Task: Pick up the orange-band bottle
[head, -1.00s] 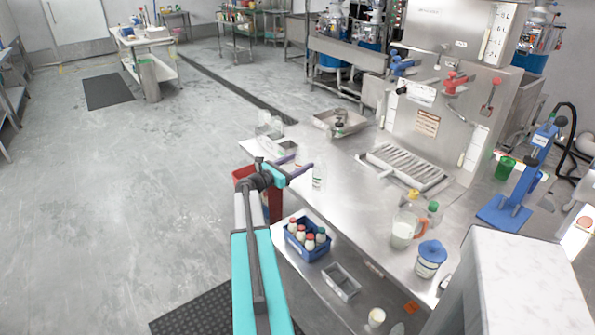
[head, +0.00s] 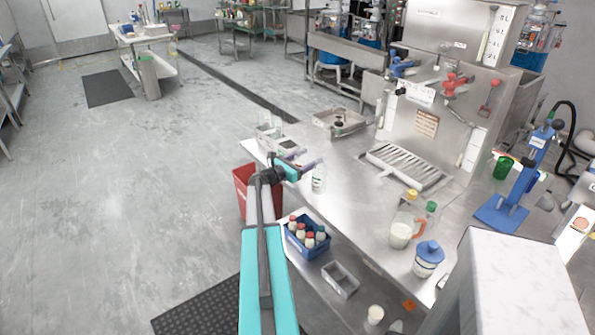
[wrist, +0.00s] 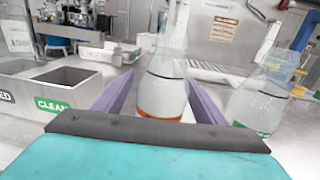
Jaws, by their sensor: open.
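The orange-band bottle (wrist: 162,92) is clear, with an orange band low on its body. In the wrist view it stands upright between the two purple fingers of my gripper (wrist: 158,82). The fingers are open, with gaps showing beside the bottle. A similar bottle with a green band (wrist: 258,105) stands to the right, outside the right finger. In the head view my gripper (head: 300,164) is low over the left end of the steel counter. A clear bottle (head: 319,178) shows just right of it; its band colour is too small to tell.
A grey divided box (wrist: 60,88) with a CLEAN label is close on the left. A steel tray (head: 340,121) and a drain grate (head: 405,168) lie farther along the counter (head: 350,205). A red bin (head: 240,180) and a blue crate of bottles (head: 307,238) are below.

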